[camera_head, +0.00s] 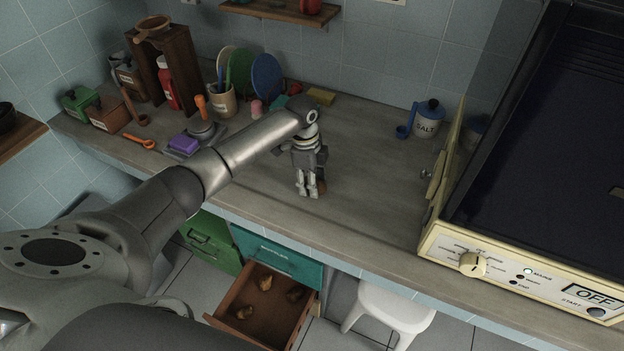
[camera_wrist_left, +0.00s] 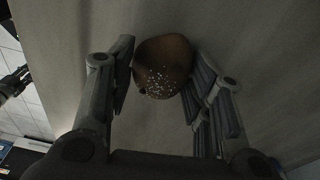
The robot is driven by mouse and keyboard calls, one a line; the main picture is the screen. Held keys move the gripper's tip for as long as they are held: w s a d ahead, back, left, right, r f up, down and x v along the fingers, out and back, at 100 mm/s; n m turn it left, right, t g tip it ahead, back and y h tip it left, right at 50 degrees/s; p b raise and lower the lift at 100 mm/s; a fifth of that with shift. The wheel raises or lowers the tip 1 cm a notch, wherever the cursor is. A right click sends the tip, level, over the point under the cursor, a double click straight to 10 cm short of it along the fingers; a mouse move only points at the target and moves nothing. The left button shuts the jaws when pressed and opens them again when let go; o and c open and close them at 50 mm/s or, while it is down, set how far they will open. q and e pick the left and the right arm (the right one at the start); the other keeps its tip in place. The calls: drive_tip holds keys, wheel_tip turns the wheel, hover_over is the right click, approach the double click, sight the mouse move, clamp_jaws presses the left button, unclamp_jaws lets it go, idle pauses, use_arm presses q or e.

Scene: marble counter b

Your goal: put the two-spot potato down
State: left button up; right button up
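My left gripper (camera_head: 310,192) points down at the counter, near its front edge. In the left wrist view its two fingers (camera_wrist_left: 162,78) are closed against both sides of a brown, rounded potato (camera_wrist_left: 163,62). A cluster of pale specks shows on the potato's near face; I cannot count two spots on it. In the head view only a brown sliver of the potato (camera_head: 320,186) shows beside the fingers. It is at or just above the counter; I cannot tell if it touches. A dark gripper-like shape (camera_wrist_left: 15,83) at the wrist view's left edge may be my right gripper.
Below the counter (camera_head: 370,190), an open brown drawer (camera_head: 228,302) holds a few brown lumps. A white stool (camera_head: 392,305) stands beside it. Counter right of the gripper is clear.

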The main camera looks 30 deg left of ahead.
use_arm(q)
drive_tip(key=shift+o, duration=1.4)
wheel_tip(320, 180, up, 12)
drive_tip(key=a+b, duration=0.1)
drive_tip(key=shift+a+r, duration=0.15)
drive_tip(key=shift+a, duration=0.05)
